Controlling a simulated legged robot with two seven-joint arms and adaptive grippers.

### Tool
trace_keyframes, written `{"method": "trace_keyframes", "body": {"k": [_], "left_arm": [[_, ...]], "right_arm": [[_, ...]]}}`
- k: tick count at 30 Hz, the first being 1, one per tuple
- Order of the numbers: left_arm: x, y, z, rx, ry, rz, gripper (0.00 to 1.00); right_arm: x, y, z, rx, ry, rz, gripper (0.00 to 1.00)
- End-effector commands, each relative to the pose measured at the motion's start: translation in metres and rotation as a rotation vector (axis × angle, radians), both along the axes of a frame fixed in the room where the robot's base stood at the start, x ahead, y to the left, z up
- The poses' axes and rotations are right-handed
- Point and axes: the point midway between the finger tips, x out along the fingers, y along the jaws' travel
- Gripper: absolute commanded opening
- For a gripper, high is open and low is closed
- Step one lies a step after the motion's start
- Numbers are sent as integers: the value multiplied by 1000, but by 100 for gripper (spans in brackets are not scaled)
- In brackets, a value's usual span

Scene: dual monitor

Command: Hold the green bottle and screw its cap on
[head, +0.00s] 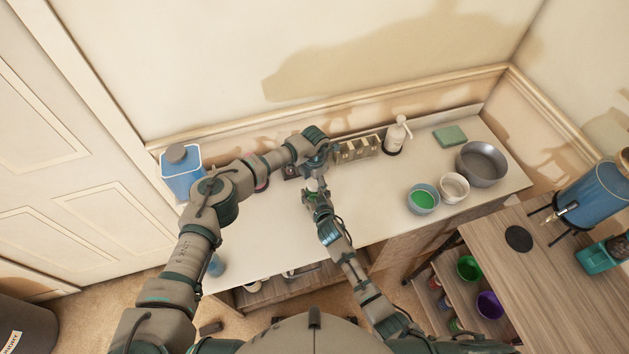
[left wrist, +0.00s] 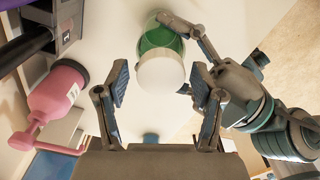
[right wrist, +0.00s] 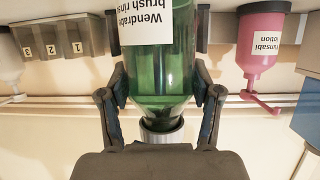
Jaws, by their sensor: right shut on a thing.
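The green bottle (right wrist: 160,70) has a white label with upside-down text in the right wrist view. My right gripper (right wrist: 162,98) is shut on it, one finger at each side. A pale, round white-silver part, apparently the cap (left wrist: 160,76), covers the bottle's near end in the left wrist view. Whether it is screwed tight cannot be told. My left gripper (left wrist: 160,92) is open, its fingers apart on either side of the cap's near edge without visible contact. In the head view my left gripper (head: 318,163) is just above my right gripper (head: 317,198); the bottle is mostly hidden.
A pink lotion pump bottle (left wrist: 55,95) stands near the grippers. A numbered compartment box (head: 356,150) and white pump bottle (head: 396,136) are at the back. A blue jug (head: 181,178) is left; bowls (head: 423,199) are right. The white counter's front (head: 270,232) is mostly clear.

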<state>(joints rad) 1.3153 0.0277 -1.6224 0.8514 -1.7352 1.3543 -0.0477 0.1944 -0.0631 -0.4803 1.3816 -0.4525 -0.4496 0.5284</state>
Motion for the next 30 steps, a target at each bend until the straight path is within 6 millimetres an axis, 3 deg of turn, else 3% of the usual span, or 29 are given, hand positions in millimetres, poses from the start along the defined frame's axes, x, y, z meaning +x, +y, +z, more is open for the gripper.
{"method": "trace_keyframes", "body": {"k": [10,21,30], "left_arm": [[0,0,3,-1,-1,1,72],[0,0,44,-2,-1,1,72],[0,0,46,-1,0,7,69]], "right_arm": [[-1,0,-2,-1,3,-1,0],[-1,0,-2,-1,3,-1,0],[-1,0,-2,-1,3,-1,0]]}}
